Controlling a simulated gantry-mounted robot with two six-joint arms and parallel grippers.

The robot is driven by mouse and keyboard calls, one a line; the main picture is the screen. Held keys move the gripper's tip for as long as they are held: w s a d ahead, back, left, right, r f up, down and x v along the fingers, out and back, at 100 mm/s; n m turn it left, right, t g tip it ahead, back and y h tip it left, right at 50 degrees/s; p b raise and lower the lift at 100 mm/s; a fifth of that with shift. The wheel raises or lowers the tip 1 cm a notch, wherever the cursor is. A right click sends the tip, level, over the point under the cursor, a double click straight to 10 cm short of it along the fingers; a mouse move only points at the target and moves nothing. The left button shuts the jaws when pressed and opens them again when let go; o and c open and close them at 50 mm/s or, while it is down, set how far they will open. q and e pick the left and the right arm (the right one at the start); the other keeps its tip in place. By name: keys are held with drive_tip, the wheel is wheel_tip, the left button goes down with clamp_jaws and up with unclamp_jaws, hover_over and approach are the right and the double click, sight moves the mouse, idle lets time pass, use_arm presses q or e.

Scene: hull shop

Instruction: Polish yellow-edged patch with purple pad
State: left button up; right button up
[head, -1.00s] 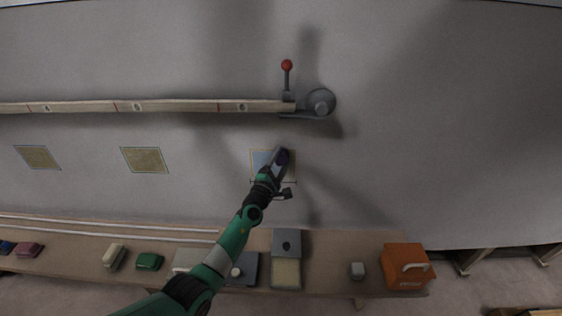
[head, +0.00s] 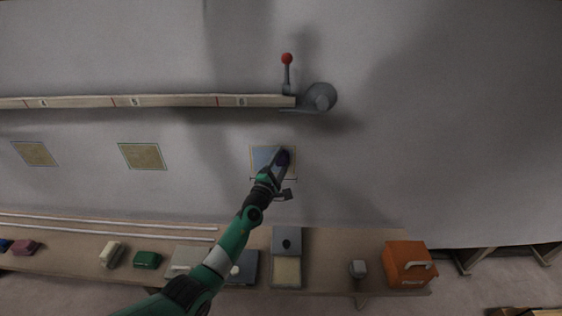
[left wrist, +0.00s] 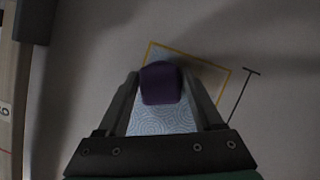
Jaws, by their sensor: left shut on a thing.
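The yellow-edged patch (head: 262,158) is on the grey hull wall, right of two brownish patches. It looks pale blue with a swirl texture in the left wrist view (left wrist: 160,122). My left gripper (head: 280,163) is in front of its right part. In the left wrist view, my left gripper (left wrist: 165,90) is shut on the purple pad (left wrist: 160,83). The pad lies over the upper middle of the patch; I cannot tell whether it touches the surface. The pad shows as a dark spot in the head view (head: 284,156). My right gripper is out of view.
Above the patch run a measured rail (head: 180,103) and a red-knobbed lever (head: 287,60). Below, a bench (head: 335,250) holds a green block (head: 147,260), a cream block (head: 111,255), a grey-and-cream box (head: 287,272) and an orange case (head: 405,264). The wall to the right is clear.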

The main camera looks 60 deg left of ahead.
use_arm(q)
wheel_tip(320, 180, down, 9)
drive_tip(key=b, duration=0.8)
drive_tip(key=shift+f, duration=0.15)
drive_tip(key=shift+s+d, duration=0.1)
drive_tip(key=o, duration=0.6)
drive_tip(key=c, duration=0.6)
drive_tip(key=shift+s+d+p, duration=0.3)
drive_tip(key=shift+d+p, duration=0.1)
drive_tip(key=shift+d, duration=0.1)
